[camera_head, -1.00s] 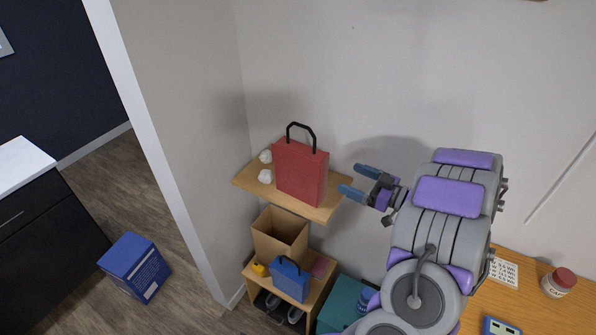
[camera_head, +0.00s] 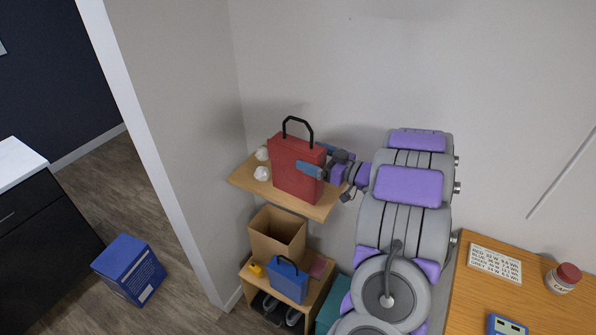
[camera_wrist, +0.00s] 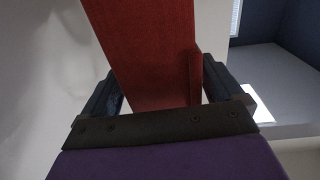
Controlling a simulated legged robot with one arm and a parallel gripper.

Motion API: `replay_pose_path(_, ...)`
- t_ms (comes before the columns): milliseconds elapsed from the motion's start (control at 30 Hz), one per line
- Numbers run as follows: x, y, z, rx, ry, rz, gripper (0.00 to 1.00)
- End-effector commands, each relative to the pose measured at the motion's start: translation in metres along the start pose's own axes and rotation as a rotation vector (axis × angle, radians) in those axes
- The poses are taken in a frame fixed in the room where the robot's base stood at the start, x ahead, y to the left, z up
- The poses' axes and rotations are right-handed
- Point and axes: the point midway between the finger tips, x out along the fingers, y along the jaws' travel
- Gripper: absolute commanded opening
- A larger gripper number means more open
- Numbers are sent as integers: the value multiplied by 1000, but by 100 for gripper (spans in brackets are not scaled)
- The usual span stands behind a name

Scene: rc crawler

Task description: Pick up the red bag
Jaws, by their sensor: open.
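The red bag (camera_head: 291,165) stands upright on a wooden wall shelf (camera_head: 245,181), with its black handle (camera_head: 298,124) sticking up. My gripper (camera_head: 318,160) is at the bag's right side, with one finger across the front face near the right edge. In the wrist view the red bag (camera_wrist: 155,60) fills the space between the two open fingers of my gripper (camera_wrist: 155,85). The left finger is partly behind the bag's edge in that view. I cannot tell whether either finger touches the bag.
White lumps (camera_head: 262,173) lie left of the bag on the shelf. Below are an open cardboard box (camera_head: 277,232) and a blue bag (camera_head: 288,281) on a lower unit. A wooden table (camera_head: 460,290) with a jar (camera_head: 563,279) is at right. A blue box (camera_head: 129,270) stands on the floor.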

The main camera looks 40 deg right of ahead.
Motion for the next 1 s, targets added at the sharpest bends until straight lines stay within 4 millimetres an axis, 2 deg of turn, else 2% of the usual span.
replay_pose_path(100,15,-1,1,-1,1,-3,94)
replay_pose_path(200,21,0,0,0,2,-2,94)
replay_pose_path(467,22,0,-1,0,2,0,94)
replay_pose_path(1000,22,0,0,0,1,0,43)
